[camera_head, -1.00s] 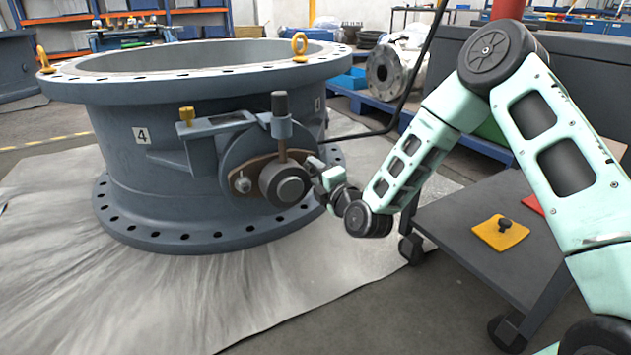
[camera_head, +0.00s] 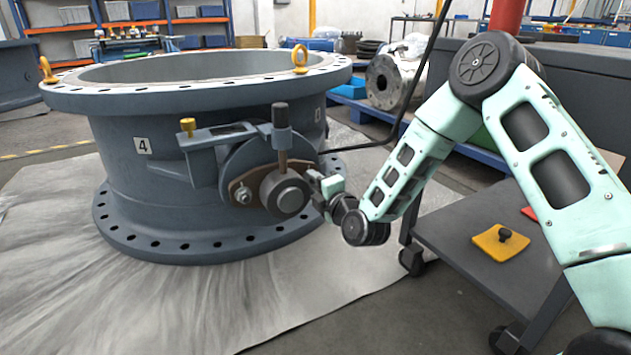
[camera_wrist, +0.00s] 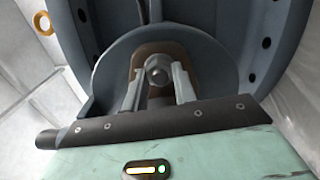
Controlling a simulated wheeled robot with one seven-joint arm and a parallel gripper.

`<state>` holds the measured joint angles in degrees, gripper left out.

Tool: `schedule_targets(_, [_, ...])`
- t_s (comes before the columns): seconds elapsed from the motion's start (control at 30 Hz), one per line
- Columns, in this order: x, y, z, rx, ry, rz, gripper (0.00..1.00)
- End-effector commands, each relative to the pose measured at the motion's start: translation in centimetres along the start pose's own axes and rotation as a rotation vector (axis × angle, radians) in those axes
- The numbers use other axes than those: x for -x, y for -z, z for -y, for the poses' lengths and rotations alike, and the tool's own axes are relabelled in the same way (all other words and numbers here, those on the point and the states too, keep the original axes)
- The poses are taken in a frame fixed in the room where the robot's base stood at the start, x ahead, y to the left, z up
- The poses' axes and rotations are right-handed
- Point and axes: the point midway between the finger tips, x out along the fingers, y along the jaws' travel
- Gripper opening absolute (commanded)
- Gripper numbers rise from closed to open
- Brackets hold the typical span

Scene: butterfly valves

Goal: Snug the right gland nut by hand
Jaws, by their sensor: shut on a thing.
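The grey butterfly valve body (camera_head: 135,185) stands upright on the sheet, with a brown gland plate (camera_head: 236,188) around its shaft end (camera_head: 290,196). The left gland nut (camera_head: 243,195) is bare on the plate's left end. My gripper (camera_head: 314,182) is at the plate's right end, where my wrist and the shaft hide the right nut in the head view. In the wrist view, the right gland nut (camera_wrist: 157,73) sits between the fingertips of my gripper (camera_wrist: 157,80), against the brown plate. The fingers are closed around it.
An upright handle (camera_head: 281,118) rises close above the shaft. A dark cart (camera_head: 470,265) with a yellow pad (camera_head: 499,242) stands right of the valve. The sheet (camera_head: 200,310) in front is clear.

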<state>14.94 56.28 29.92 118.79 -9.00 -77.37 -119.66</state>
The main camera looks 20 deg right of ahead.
Motion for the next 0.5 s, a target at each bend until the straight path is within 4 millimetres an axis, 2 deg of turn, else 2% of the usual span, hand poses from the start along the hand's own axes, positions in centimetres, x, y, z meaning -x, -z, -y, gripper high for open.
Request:
schedule_targets(0.17, [0.04,0.15,-0.53,-0.102,0.002,-0.004,0.04])
schedule_targets(0.5, [0.07,0.04,-0.33,-0.412,0.003,-0.001,0.04])
